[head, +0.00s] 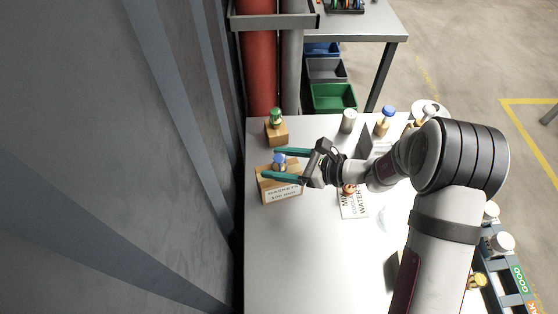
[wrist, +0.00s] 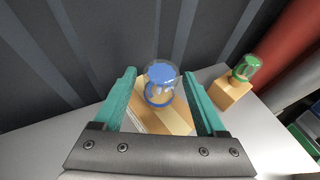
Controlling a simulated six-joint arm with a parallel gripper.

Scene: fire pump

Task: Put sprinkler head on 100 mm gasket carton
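A sprinkler head with a blue top under a clear cap (wrist: 162,85) stands upright on the carton labelled GASKETS 100 mm (head: 283,194). It also shows in the head view (head: 280,158). The carton's tan top also shows in the wrist view (wrist: 178,120). My gripper (head: 269,162) has its two teal fingers spread, one on each side of the sprinkler head. In the wrist view, a gap shows between each finger and the cap, so my gripper (wrist: 159,76) looks open and empty. The head's lower part is partly hidden by its cap.
A green-capped head (head: 276,117) stands on a wooden block (head: 277,135) behind the carton. A grey can (head: 348,121) and a blue-topped bottle (head: 386,119) stand at the back. The grey wall is close on the left. The table's front left is clear.

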